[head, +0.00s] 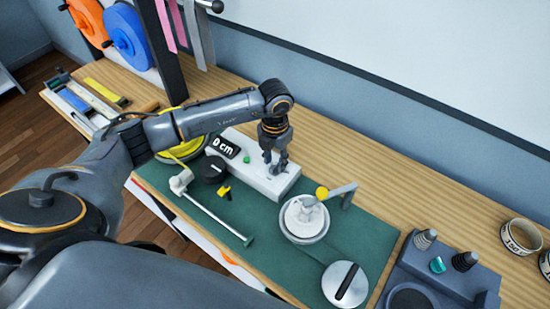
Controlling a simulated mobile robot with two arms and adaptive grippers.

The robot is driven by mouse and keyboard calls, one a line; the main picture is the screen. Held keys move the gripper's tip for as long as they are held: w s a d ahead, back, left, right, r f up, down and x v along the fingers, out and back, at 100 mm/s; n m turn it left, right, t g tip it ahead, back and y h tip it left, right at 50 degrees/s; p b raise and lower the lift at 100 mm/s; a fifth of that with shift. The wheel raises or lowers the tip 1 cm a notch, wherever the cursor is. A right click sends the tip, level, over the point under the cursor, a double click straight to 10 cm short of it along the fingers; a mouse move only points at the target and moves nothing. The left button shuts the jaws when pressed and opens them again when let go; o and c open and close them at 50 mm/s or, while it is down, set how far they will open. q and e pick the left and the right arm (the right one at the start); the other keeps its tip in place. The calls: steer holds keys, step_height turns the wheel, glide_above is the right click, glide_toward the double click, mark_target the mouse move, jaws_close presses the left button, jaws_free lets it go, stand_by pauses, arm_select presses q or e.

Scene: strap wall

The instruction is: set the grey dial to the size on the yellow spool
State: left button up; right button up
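The grey dial (338,276) looks like a silver disc with a black bar across it, lying at the front right of the green mat. The yellow spool (186,151) is mostly hidden behind my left arm, and I cannot read a size on it. My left gripper (276,166) points down at the right part of a white box, well apart from the grey dial. I cannot tell whether its fingers are parted or touch the box. The box's black display (224,147) reads 0 cm. My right gripper is not in view.
A black knob (214,169) and a rod with a white head (214,210) are left of the box. A round white device (304,220) with a yellow ball stands between box and dial. A grey unit (440,272) and printed rolls (522,237) are at right. Orange and blue spools (128,38) hang at back left.

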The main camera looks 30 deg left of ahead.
arm_select(q)
steer(key=shift+f, duration=0.75)
jaws_close()
